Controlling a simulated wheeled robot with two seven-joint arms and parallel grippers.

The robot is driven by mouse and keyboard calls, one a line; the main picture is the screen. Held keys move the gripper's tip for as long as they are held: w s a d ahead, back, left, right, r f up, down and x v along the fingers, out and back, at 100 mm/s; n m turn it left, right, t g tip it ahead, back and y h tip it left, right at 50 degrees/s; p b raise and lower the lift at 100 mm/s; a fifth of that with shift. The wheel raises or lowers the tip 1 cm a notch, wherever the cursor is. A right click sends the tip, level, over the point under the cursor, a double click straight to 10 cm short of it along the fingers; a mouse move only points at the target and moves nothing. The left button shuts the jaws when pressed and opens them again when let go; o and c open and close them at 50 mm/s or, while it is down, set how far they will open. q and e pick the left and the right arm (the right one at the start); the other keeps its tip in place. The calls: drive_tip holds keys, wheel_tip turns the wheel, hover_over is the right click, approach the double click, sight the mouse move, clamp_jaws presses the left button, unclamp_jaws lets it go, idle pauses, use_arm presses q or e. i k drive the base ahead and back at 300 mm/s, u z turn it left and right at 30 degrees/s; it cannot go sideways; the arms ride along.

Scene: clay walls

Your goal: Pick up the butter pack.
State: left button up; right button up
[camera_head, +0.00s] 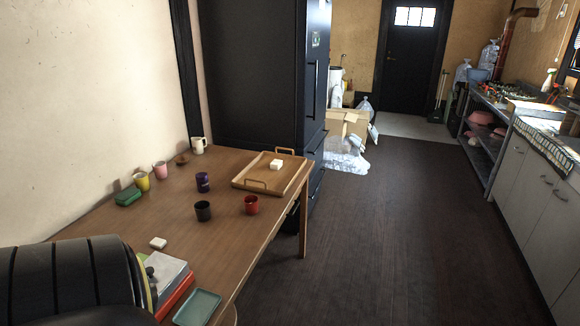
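A small pale block, which looks like the butter pack (276,165), lies on the wooden tray (240,183) at the far right of the table. A second small whitish block (157,243) lies on the near left part of the table. Both are too small for me to read any label, so I cannot tell for sure which one is butter. Neither of my grippers is in view.
The wooden table (225,215) holds several cups, including a black cup (203,211) and a red cup (252,205), and a green box (128,196). A teal tray (197,307) lies near the front edge. Dark floor (400,230) to the right is clear.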

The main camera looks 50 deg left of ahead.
sight(276, 164)
drive_tip(key=u, duration=0.3)
drive_tip(key=i, duration=1.8)
drive_tip(key=u, duration=0.95)
drive_tip(key=i, duration=1.7)
drive_tip(key=u, duration=2.05)
drive_tip(key=i, duration=0.75)
drive_tip(key=u, duration=0.7)
